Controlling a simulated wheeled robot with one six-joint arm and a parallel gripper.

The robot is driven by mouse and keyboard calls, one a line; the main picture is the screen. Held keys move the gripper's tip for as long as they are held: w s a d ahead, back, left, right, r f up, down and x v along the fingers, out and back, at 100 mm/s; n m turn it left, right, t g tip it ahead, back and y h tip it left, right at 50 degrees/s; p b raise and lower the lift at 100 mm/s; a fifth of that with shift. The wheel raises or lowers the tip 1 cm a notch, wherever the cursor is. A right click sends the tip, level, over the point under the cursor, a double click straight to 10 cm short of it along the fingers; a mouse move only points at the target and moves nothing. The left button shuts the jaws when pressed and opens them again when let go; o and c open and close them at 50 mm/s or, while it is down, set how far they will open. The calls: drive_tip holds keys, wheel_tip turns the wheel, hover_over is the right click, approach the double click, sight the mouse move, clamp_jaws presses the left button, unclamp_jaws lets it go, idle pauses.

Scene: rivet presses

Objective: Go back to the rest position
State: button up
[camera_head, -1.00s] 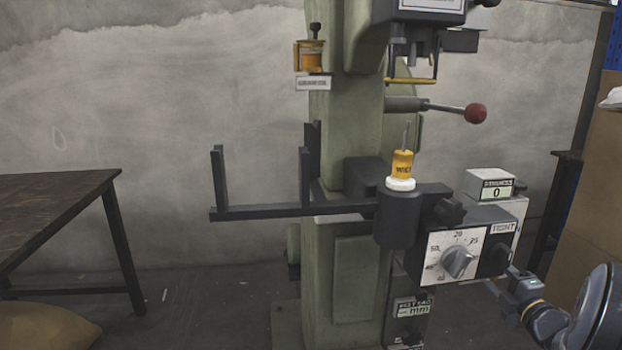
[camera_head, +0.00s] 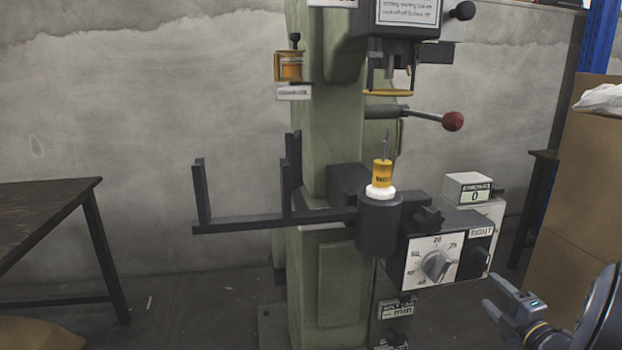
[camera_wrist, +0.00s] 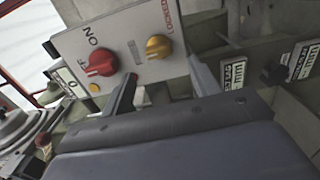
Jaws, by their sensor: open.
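My gripper (camera_head: 492,306) is at the lower right in the head view, with its two fingers apart and nothing between them. It is below and to the right of the dial panel (camera_head: 440,262) of the green rivet press (camera_head: 343,270), clear of it. In the wrist view the open fingers (camera_wrist: 163,85) point toward a light panel (camera_wrist: 150,28) with a red knob (camera_wrist: 100,62) and a yellow knob (camera_wrist: 158,46). A yellow piece (camera_head: 382,172) with a thin pin stands on a white ring on the press's dark round post (camera_head: 378,224).
A dark fork-like bracket (camera_head: 270,221) sticks out left from the press. A red-balled lever (camera_head: 453,121) sticks out right. A dark table (camera_head: 45,200) is at the left, a cardboard box (camera_head: 580,200) at the right. Floor shows between table and press.

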drive_tip(key=shift+w+a+r+m+p, duration=0.1)
drive_tip(key=shift+w+m+p, duration=0.7)
drive_tip(key=shift+m+p, duration=2.8)
drive_tip(key=shift+w+d+m+p, duration=0.1)
drive_tip(key=shift+w+m+p, duration=0.65)
drive_tip(key=shift+m+p, duration=2.8)
drive_tip(key=shift+w+a+r+m+p, duration=0.1)
drive_tip(key=shift+w+m+p, duration=1.3)
drive_tip(key=shift+p, duration=3.85)
drive_tip(key=shift+s+a+f+m, duration=0.1)
drive_tip(key=shift+s+a+m, duration=0.05)
drive_tip(key=shift+s+m, duration=0.45)
